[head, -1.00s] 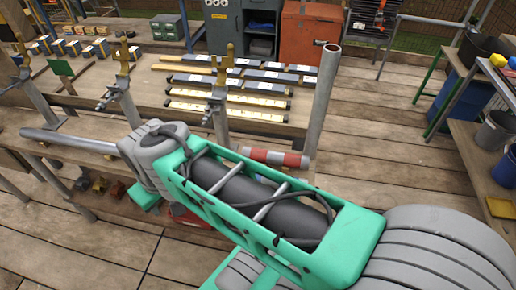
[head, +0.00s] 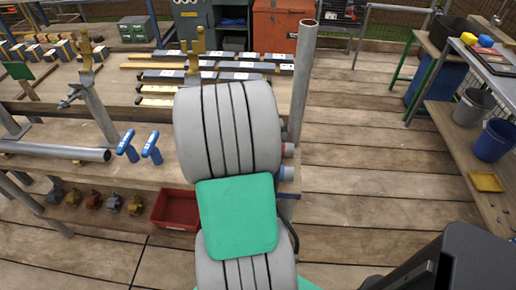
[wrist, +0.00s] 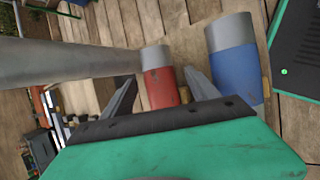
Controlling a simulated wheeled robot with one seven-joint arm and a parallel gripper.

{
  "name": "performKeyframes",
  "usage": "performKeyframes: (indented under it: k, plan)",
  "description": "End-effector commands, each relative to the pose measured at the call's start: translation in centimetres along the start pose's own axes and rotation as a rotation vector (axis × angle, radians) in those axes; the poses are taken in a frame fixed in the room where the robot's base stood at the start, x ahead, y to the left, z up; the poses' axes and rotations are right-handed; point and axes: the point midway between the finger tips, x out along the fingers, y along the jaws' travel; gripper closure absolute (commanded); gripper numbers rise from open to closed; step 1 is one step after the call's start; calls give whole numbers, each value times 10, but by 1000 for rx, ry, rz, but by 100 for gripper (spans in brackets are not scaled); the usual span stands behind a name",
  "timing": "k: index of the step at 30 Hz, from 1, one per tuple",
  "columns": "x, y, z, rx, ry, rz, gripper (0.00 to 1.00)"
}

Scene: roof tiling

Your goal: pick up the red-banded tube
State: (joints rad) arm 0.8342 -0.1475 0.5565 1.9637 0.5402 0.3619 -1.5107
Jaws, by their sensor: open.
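The red-banded tube (wrist: 160,84), grey at its end with a red band, appears between the two open fingers of my gripper (wrist: 159,78) in the wrist view. Its depth relative to the fingertips is hard to tell, and I see no clear grip on it. In the head view only the tube's end (head: 288,149) shows at the right of my arm, which hides the rest and my gripper. A blue-banded tube (wrist: 235,66) lies just right of the right finger; its end also shows in the head view (head: 287,173).
An upright grey pole (head: 304,80) stands close by and crosses the left of the wrist view (wrist: 70,62). Blue-handled tools (head: 139,147) lie on the bench to the left, above a red bin (head: 176,209). The plank floor on the right is open.

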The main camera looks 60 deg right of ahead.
Motion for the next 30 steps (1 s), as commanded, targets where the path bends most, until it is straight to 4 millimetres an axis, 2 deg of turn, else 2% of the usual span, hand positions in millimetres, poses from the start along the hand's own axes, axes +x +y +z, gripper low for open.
performKeyframes:
  k: [3,10,30]
  plan:
    - [14,0,0,2,0,-1,31]
    - [15,0,0,1,2,1,32]
    - [15,0,0,1,2,1,87]
